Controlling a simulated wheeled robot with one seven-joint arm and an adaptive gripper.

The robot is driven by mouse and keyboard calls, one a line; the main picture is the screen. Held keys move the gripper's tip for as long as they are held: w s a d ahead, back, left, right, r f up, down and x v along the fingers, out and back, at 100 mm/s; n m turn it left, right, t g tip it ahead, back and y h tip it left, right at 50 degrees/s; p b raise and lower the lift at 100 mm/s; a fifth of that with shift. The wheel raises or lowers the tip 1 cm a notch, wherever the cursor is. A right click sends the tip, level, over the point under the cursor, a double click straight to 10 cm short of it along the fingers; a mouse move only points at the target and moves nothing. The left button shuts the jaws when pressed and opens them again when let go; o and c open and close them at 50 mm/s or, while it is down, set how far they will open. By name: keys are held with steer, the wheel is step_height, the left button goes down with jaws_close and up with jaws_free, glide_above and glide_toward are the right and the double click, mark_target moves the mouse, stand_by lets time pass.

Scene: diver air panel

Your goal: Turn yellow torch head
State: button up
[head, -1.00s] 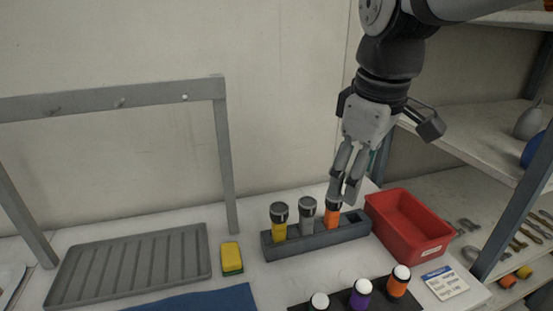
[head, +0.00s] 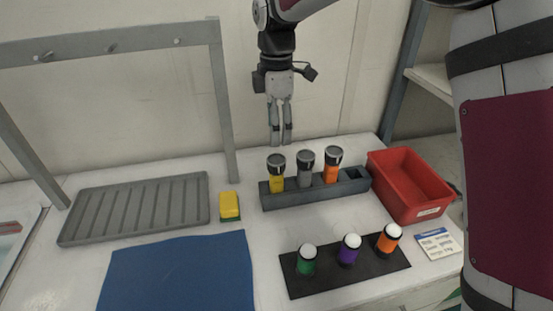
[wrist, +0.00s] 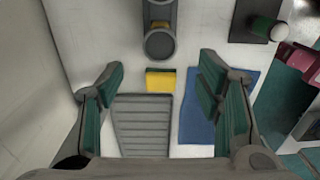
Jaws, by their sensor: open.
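The yellow torch (head: 277,182) stands upright at the left end of a dark grey rack (head: 315,195). Its dark round head (head: 276,160) is on top. A grey torch (head: 305,176) and an orange torch (head: 331,172) stand to its right in the same rack. My gripper (head: 281,143) points down, open and empty. In the head view its fingertips are just above the yellow torch's head; the exact depth gap is hard to tell. In the wrist view the rack end shows at the top, beyond the spread fingers (wrist: 160,95), with only a bit of yellow visible.
A yellow sponge (head: 229,206) and a ribbed grey tray (head: 135,208) lie to the left. A red bin (head: 410,185) stands right of the rack. A black mat (head: 345,271) with three coloured capped items and a blue cloth (head: 180,275) lie in front. A grey frame (head: 228,110) stands behind.

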mark_target(276, 159)
step_height(276, 159, down, 10)
steer(key=shift+f+p, duration=0.2)
steer(key=shift+p, duration=0.35)
steer(key=shift+c, duration=0.6)
steer(key=c, duration=1.1)
